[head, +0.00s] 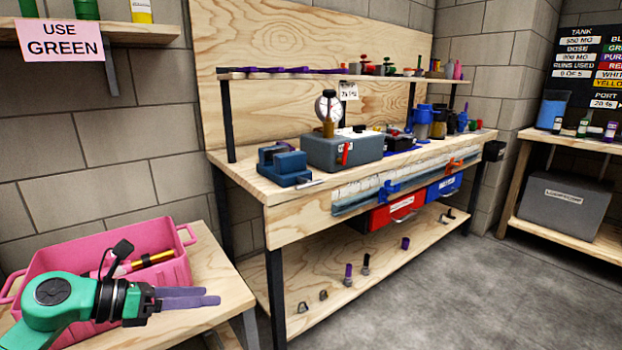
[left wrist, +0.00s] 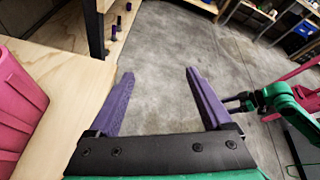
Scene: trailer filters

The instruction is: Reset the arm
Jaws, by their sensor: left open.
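My left gripper (head: 187,298) is at the lower left of the head view, in front of the pink crate (head: 183,254). Its two purple fingers point to the right. In the left wrist view the fingers of my left gripper (left wrist: 155,95) stand wide apart with nothing between them, only concrete floor behind. The gripper is beside the edge of the small wooden table (head: 212,268). My right arm with its dark gripper (left wrist: 240,103) shows at the right of the left wrist view; whether its fingers are apart is too small to tell. My right gripper is not in the head view.
The pink crate holds a red and yellow tube (head: 145,262). A wooden workbench (head: 285,218) carries a blue vise (head: 284,166) and a grey box (head: 340,150). Several small items lie on its lower shelf (head: 335,275). The concrete floor (head: 480,290) to the right is clear.

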